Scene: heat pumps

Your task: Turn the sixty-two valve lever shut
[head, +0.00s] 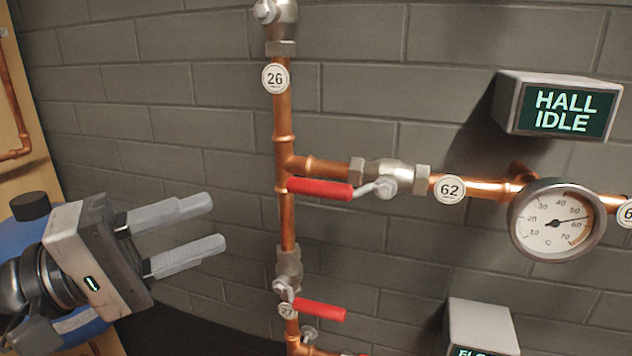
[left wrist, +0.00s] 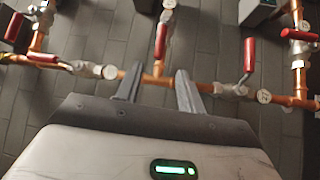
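In the left wrist view the same lever (left wrist: 160,42) appears above the tee, between the directions of the fingers. My left gripper (head: 216,222) is open and empty, left of the lever and a little lower, apart from it. It also shows open in the left wrist view (left wrist: 158,72). My right gripper is not in view.
A second red lever (head: 319,310) sits below, by the 27 tag. Wall left of the upright pipe is bare.

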